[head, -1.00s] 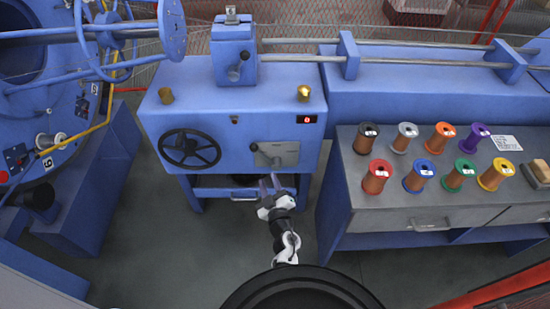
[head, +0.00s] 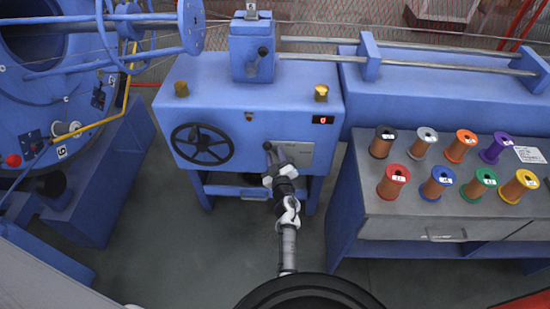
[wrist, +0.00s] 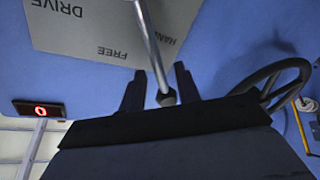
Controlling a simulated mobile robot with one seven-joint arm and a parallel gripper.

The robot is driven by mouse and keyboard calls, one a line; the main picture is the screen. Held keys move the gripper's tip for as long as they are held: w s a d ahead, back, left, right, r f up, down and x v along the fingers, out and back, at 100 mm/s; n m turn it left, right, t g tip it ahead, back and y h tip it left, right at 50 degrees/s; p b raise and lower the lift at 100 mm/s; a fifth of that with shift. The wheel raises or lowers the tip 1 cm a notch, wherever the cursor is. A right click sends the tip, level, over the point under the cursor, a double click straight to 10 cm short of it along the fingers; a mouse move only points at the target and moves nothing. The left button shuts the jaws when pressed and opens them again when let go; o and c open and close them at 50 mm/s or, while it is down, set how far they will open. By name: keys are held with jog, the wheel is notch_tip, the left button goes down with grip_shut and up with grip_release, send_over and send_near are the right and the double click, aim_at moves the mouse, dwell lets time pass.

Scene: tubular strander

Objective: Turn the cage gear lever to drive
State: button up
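The cage gear lever (wrist: 153,50) is a thin metal rod with a dark knob (wrist: 167,97) in the wrist view. It passes between the words FREE and HAND on its grey plate (wrist: 85,38); DRIVE stands farther left, and the lettering is upside down. My gripper (wrist: 160,90) is open, with one dark finger on each side of the knob and gaps showing. In the head view my gripper (head: 272,165) is at the plate (head: 300,152) on the blue cabinet's front, just below the dark knob (head: 267,146). My gripper partly hides the lever there.
A black handwheel (head: 202,144) is left of the plate. A small red display (head: 323,120) is above right. A grey bench (head: 400,205) with several wire spools stands to the right. Floor (head: 190,250) is clear in front.

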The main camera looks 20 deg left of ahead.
jog(key=shift+w+a, duration=0.15)
grip_shut()
